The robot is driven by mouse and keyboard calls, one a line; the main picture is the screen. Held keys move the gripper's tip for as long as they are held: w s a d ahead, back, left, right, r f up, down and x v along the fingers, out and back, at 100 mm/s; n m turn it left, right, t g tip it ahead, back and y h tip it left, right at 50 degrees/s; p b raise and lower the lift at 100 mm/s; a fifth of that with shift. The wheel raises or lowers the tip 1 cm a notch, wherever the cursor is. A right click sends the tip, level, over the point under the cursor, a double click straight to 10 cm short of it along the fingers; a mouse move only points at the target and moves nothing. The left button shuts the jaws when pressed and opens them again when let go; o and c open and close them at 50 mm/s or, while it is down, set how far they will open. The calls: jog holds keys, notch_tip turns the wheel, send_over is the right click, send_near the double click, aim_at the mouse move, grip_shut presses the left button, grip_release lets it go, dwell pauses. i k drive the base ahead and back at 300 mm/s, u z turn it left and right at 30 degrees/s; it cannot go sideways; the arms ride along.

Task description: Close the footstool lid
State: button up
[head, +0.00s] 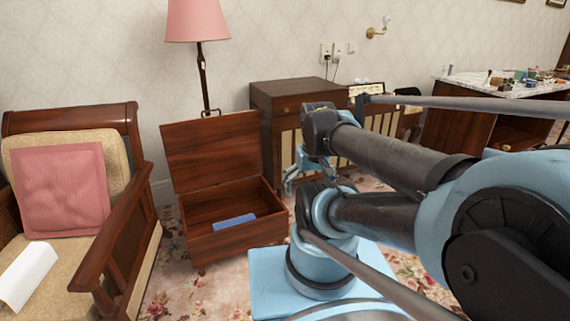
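The footstool (228,241) is a dark reddish wooden box on the floor at the centre left. Its lid (212,152) stands up at the back, wide open and close to upright. A flat blue item (234,222) lies inside the box. My gripper (290,188) is to the right of the box, close to its right side, apart from the lid. It points down and is partly hidden by my arm, and its fingers are too small to read clearly.
A wooden armchair (118,235) with a pink cushion (64,190) stands close on the left. A pink floor lamp (196,20) is behind the lid. A wooden cabinet (285,95) stands behind my gripper. A cluttered marble-topped table (500,90) is at the far right.

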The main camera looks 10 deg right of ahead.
aim_at(204, 151)
jog(key=z, duration=0.05)
jog(key=k, duration=0.55)
jog(key=u, duration=0.65)
jog(key=i, duration=1.65)
jog(key=z, duration=0.6)
